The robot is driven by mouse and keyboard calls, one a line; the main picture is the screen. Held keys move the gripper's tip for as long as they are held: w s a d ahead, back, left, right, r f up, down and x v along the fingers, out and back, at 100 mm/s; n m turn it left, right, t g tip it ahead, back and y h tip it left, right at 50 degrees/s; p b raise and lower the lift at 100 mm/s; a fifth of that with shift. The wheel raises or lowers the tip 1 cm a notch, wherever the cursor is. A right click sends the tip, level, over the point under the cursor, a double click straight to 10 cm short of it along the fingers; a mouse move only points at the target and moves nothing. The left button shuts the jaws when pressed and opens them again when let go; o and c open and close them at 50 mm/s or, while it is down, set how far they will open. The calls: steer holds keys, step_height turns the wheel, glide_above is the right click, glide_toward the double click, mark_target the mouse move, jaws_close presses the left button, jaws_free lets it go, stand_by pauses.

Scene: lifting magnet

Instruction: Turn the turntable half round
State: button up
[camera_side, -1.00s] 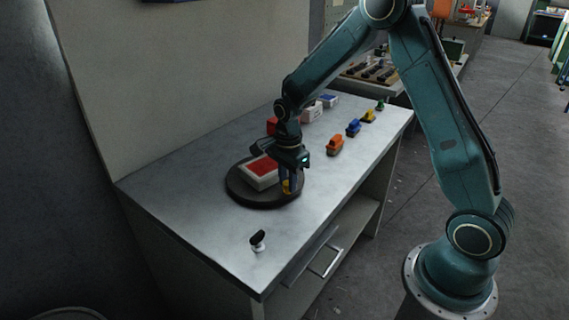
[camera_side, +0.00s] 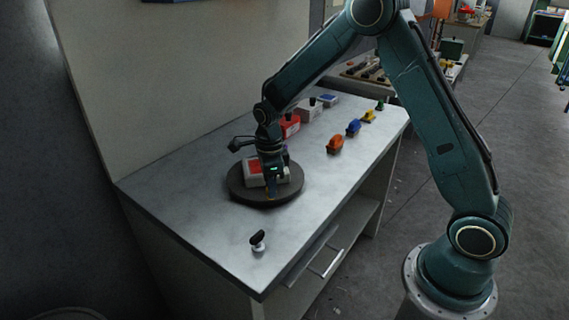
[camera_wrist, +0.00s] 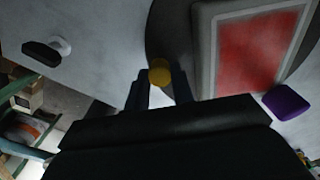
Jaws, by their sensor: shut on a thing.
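The round dark turntable (camera_side: 240,194) lies on the metal bench, with a white box with a red top (camera_side: 254,172) on it. The wrist view shows the turntable's dark edge (camera_wrist: 168,38) and the box's red face (camera_wrist: 262,48). A yellow knob (camera_wrist: 159,73) stands near the turntable's rim. My gripper (camera_side: 270,192) points down at the front of the turntable and is shut on the yellow knob. Its two fingers show either side of the knob in the wrist view. In the side view my gripper hides most of the knob and part of the box.
A black-topped white handle (camera_side: 258,241) stands on the bench in front of the turntable. Red and white boxes (camera_side: 311,111) stand behind it. Orange (camera_side: 335,144), blue (camera_side: 353,127) and yellow pieces line the right side. A purple block (camera_wrist: 286,102) shows beside the box in the wrist view.

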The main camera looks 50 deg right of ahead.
mark_target(249, 195)
steer(key=shift+w+a+m, duration=0.9)
steer(key=shift+w+m, duration=0.1)
steer(key=shift+m, duration=0.4)
steer(key=shift+w+a+r+m, duration=0.1)
steer(key=shift+w+a+m, duration=0.25)
steer(key=shift+w+m, duration=0.6)
steer(key=shift+w+a+m, duration=0.3)
steer(key=shift+w+m, duration=0.35)
steer(key=shift+m, duration=0.5)
steer(key=o, duration=1)
step_height(249, 195, up, 14)
steer(key=shift+f, duration=0.1)
